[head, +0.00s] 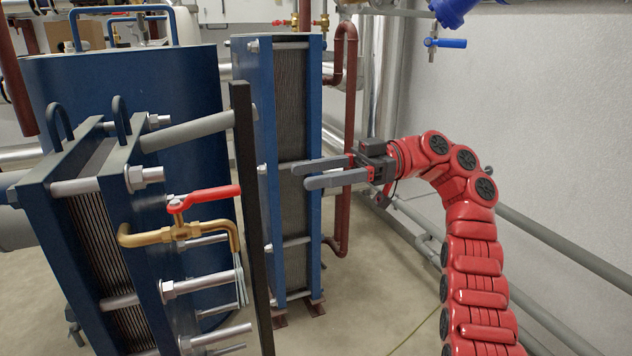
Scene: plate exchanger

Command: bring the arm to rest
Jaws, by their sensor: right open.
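My right arm (472,250) is red and segmented. It rises from the bottom right and bends to the left at its top. My right gripper (298,177) has two long grey fingers pointing left. They are apart, with nothing between them. The fingers overlap the tall rear plate exchanger (290,110) in the picture; whether they touch it cannot be told. My left gripper does not show.
The near blue plate exchanger (95,215) stands at the left, with a red-handled valve (203,198) on a brass pipe. A dark upright bar (250,210) stands between the exchangers. Grey pipes (560,245) run along the right wall. Floor (370,290) shows clear below the gripper.

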